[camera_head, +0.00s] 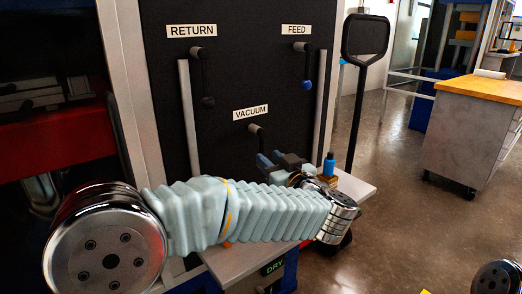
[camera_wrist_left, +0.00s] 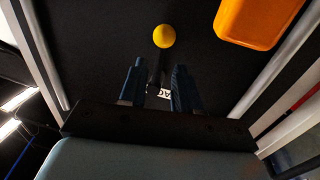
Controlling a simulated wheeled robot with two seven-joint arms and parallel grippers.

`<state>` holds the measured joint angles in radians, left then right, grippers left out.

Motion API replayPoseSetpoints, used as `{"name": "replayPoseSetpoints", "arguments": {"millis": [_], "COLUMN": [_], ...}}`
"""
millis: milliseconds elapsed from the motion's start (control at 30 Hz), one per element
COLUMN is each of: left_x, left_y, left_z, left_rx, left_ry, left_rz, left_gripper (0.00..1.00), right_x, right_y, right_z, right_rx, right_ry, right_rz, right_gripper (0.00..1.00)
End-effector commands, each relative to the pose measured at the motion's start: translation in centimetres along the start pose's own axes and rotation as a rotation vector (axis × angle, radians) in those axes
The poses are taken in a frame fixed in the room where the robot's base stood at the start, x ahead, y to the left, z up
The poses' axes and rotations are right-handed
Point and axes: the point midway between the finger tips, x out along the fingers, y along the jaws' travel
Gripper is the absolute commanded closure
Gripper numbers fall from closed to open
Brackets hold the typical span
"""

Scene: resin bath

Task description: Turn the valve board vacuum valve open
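The black valve board (camera_head: 228,75) carries levers labelled RETURN, FEED and VACUUM. The vacuum valve (camera_head: 256,130) sits under its white label at the lower middle; its pivot shows, and the rest of its lever is hidden behind my left gripper (camera_head: 268,160). In the left wrist view a yellow knob (camera_wrist_left: 164,36) lies just beyond the fingertips of my left gripper (camera_wrist_left: 159,68). A dark lever seems to run from it between the two spread fingers, toward a partly hidden label (camera_wrist_left: 164,94). The fingers are open; contact with the lever cannot be told. My right gripper is out of view.
The return lever (camera_head: 208,80) and feed lever (camera_head: 307,70) hang down above. A blue-capped bottle (camera_head: 329,164) stands on the shelf (camera_head: 355,187) beside my left wrist. An orange object (camera_wrist_left: 258,18) shows in the wrist view.

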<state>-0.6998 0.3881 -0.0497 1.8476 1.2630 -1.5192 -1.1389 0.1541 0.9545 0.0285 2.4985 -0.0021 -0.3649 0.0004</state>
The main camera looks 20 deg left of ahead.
Motion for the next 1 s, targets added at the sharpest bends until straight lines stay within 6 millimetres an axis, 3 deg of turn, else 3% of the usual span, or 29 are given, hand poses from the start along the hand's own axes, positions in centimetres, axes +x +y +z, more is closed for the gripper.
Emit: {"name": "replayPoseSetpoints", "arguments": {"millis": [100, 300, 667, 867, 1000], "left_x": [2.4, 4.8, 5.4, 5.3, 5.3], "left_y": [0.0, 0.0, 0.1, 0.0, 0.1], "left_z": [-0.1, 0.0, 0.0, 0.0, 0.0], "left_rx": [0.000, 0.000, 0.000, 0.000, 0.000], "left_ry": [0.000, 0.000, 0.000, 0.000, 0.000], "left_rz": [-0.003, -0.001, 0.001, 0.001, 0.001], "left_gripper": [0.68, 0.68, 0.68, 0.98, 1.00], "right_x": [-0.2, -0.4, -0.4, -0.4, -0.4], "right_y": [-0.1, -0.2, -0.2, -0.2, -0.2], "right_z": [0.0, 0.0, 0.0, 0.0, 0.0], "right_rx": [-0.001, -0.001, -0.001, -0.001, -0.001], "right_ry": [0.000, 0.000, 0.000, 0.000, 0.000], "right_rz": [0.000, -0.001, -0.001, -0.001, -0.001], "right_gripper": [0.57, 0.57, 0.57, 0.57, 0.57]}}
